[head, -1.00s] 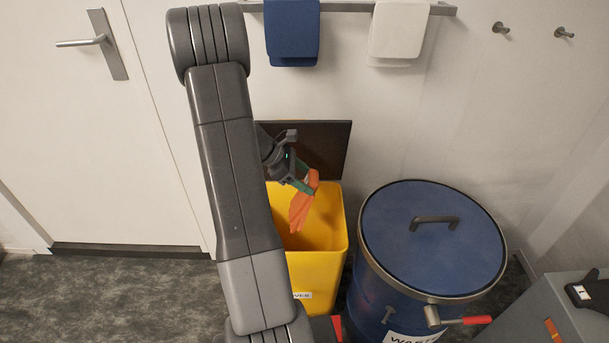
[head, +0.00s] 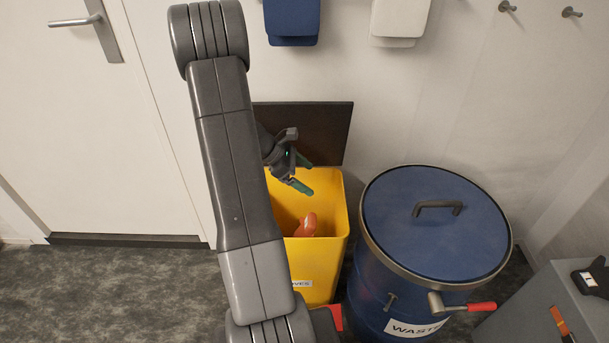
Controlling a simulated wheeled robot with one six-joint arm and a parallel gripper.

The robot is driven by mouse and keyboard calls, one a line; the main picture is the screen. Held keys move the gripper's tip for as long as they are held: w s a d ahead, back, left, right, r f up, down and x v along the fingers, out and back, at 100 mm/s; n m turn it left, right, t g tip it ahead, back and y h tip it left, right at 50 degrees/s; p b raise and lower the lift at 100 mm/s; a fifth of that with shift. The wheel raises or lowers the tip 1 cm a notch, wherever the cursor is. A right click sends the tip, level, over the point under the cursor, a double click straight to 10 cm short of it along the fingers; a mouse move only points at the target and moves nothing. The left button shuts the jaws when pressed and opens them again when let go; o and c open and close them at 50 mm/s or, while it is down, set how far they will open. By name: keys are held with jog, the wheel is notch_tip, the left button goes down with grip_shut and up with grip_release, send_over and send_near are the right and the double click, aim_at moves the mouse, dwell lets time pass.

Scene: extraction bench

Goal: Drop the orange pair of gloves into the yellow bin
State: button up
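The orange pair of gloves (head: 306,225) is inside the yellow bin (head: 318,270), below the rim and apart from my gripper. Part of the gloves is hidden by the bin's front wall. The bin stands open, with its dark lid (head: 318,130) raised against the wall behind it. My gripper (head: 306,175) is above the bin's opening, near its back edge. Its green-tipped fingers are spread apart with nothing between them. My arm covers the left part of the bin.
A blue waste drum (head: 385,235) with a closed lid and a red-ended lever stands close to the right of the bin. A grey cabinet (head: 545,310) is at the lower right. Floor at left is clear.

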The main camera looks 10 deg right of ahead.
jog(key=p+v, duration=0.1)
jog(key=v, duration=1.3)
jog(key=shift+p, duration=0.3)
jog(key=shift+d, duration=0.1)
jog(key=b+x, duration=0.2)
jog(key=x, duration=1.2)
jog(key=shift+r+p, duration=1.65)
jog(key=shift+r, duration=0.4)
jog(key=shift+f, duration=0.1)
